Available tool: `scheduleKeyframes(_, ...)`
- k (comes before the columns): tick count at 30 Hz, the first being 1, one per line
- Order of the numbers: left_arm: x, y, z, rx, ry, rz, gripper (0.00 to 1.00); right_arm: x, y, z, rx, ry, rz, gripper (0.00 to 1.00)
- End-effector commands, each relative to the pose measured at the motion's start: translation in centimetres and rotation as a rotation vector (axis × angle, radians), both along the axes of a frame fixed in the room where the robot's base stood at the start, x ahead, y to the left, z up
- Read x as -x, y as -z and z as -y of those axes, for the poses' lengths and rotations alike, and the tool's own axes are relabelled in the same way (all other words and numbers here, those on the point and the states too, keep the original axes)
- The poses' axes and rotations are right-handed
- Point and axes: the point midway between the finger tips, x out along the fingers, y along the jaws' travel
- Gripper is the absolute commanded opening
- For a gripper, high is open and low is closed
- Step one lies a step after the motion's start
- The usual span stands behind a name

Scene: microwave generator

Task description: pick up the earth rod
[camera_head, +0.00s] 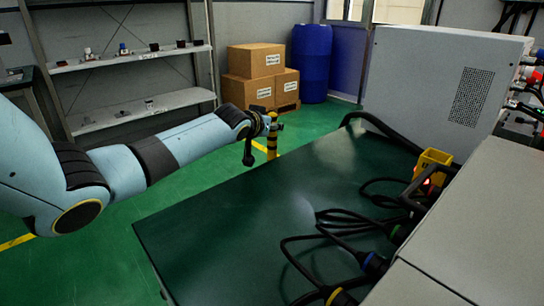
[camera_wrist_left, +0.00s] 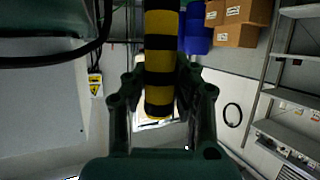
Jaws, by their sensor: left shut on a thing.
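The earth rod (camera_head: 272,142) is a yellow-and-black striped rod. In the head view it stands about upright beyond the table's far edge, at the end of my left arm. My left gripper (camera_head: 262,124) is around it and shut on it. In the left wrist view the striped rod (camera_wrist_left: 160,50) runs from the top edge down between the two fingers of the gripper (camera_wrist_left: 161,76). The gripper partly hides the rod in the head view, and its lower end there is hard to make out. My right gripper is not in view.
A dark green table (camera_head: 230,225) lies in front, with black cables (camera_head: 335,225) on its right side. A grey cabinet (camera_head: 430,90) and a yellow box (camera_head: 432,160) stand at the right. Cardboard boxes (camera_head: 255,62), a blue barrel (camera_head: 311,60) and shelves (camera_head: 135,58) are behind.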

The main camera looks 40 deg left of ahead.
Motion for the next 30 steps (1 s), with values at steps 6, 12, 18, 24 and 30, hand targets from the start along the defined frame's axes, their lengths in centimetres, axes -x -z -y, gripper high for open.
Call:
scheduleKeyframes(6,0.0,-0.1,0.0,0.001,0.001,0.002,0.0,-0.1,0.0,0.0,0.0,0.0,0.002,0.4)
scheduleKeyframes(12,-0.1,-1.9,0.0,0.0,0.001,0.005,0.0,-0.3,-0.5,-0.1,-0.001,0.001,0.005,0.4)
scheduleKeyframes(18,-0.1,-6.3,0.0,-0.002,0.001,0.007,0.0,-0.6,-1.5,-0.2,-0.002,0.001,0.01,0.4)
scheduleKeyframes(24,-0.1,-9.5,-0.1,-0.001,0.0,0.004,0.0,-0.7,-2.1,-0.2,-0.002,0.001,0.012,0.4)
scheduleKeyframes(30,0.0,-11.5,0.0,0.001,0.0,0.004,0.0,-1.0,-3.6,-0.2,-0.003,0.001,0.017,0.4)
